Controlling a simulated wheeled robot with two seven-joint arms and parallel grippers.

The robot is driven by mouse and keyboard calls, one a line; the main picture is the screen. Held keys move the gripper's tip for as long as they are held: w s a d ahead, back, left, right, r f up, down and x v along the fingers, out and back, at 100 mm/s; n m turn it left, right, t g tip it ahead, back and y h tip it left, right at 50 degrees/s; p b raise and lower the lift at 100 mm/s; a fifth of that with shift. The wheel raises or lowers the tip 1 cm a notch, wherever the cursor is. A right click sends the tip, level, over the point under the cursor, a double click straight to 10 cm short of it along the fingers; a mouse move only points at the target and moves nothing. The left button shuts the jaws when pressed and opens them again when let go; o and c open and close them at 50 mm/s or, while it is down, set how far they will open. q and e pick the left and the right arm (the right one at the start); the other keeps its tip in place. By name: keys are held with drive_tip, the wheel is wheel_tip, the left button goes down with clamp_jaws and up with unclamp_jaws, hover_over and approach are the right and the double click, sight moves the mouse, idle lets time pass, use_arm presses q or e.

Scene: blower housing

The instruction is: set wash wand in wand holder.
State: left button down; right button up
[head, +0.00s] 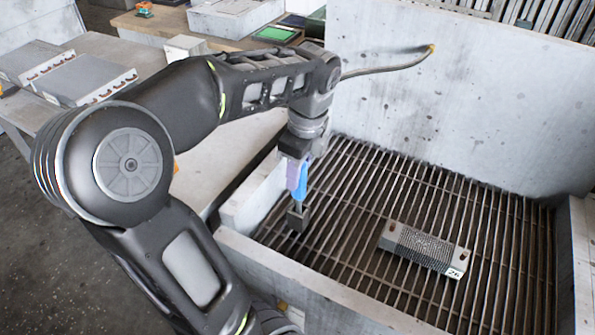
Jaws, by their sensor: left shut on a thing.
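My left gripper (296,170) hangs fingers-down over the left part of the grated basin. It is shut on what looks like the wash wand (299,194), a narrow blue and purple piece with a dark block at its lower end. That dark end is just above or on the grate; I cannot tell which. A thin curved hose (390,70) runs from behind my left wrist to a brass-coloured end at the back wall. I cannot make out the wand holder; my arm hides part of the area behind it. My right gripper is out of view.
A finned metal block (424,246) with a "26" tag lies on the grate (365,205). Pale concrete walls (470,100) edge the basin. Finned units (85,85) lie on a table at the left. A green-screened device (275,34) sits on a bench behind.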

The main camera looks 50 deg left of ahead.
use_arm(q)
drive_tip(key=shift+f, duration=0.15)
drive_tip(key=c, duration=1.1)
unclamp_jaws()
drive_tip(key=shift+o, duration=0.2)
